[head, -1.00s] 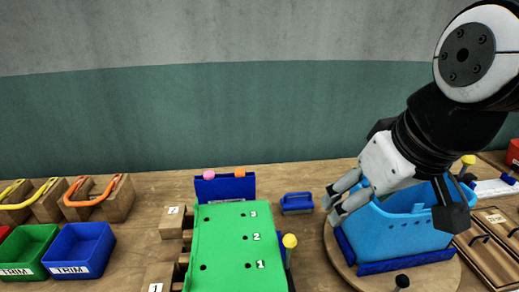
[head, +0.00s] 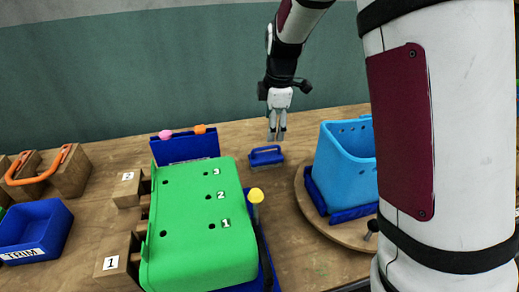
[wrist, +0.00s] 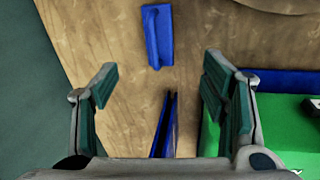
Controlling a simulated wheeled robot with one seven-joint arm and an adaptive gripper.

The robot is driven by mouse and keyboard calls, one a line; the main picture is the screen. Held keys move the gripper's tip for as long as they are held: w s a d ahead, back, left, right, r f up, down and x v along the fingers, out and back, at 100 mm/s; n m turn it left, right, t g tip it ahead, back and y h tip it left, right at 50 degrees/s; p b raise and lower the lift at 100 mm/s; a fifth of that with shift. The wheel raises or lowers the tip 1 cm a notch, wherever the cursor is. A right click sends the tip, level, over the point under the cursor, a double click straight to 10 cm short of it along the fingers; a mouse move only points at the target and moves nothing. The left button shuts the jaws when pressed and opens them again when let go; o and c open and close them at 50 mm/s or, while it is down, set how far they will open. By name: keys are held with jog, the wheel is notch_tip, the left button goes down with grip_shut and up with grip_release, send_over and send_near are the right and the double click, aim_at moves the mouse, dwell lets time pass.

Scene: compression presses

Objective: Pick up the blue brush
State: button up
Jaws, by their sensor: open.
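The blue brush (head: 266,155) lies on the wooden table between the green block and the light blue bin, with its raised handle on top. My gripper (head: 276,137) is above and just behind it in the head view, fingers pointing down. In the wrist view the brush (wrist: 157,36) lies ahead of the fingertips, roughly centred between them. My gripper (wrist: 158,82) is open, with nothing between its fingers. The gap between the fingers and the brush is hard to judge.
The green block (head: 190,225) with numbered holes stands left of the brush, with a dark blue holder (head: 184,148) behind it. A yellow-topped peg (head: 256,197) stands at its right side. The light blue bin (head: 340,165) sits on a round wooden board (head: 308,208) to the right.

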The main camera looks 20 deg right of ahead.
notch_tip(320, 180, down, 2)
jog(key=w, duration=0.2)
jog(key=n, duration=0.1)
send_over(267, 156)
jog(key=f, duration=0.8)
jog(key=shift+s+d+f, duration=0.1)
jog(key=shift+s+d, duration=0.05)
jog(key=shift+d, duration=0.1)
jog(key=shift+s+p+x, duration=0.2)
jog(key=shift+p+x, duration=0.05)
jog(key=shift+x, duration=1.1)
jog(key=shift+s+p+x, duration=0.15)
jog(key=shift+p+x, duration=0.05)
jog(key=shift+x, duration=1.2)
jog(key=shift+a, duration=0.15)
jog(key=c, duration=1.3)
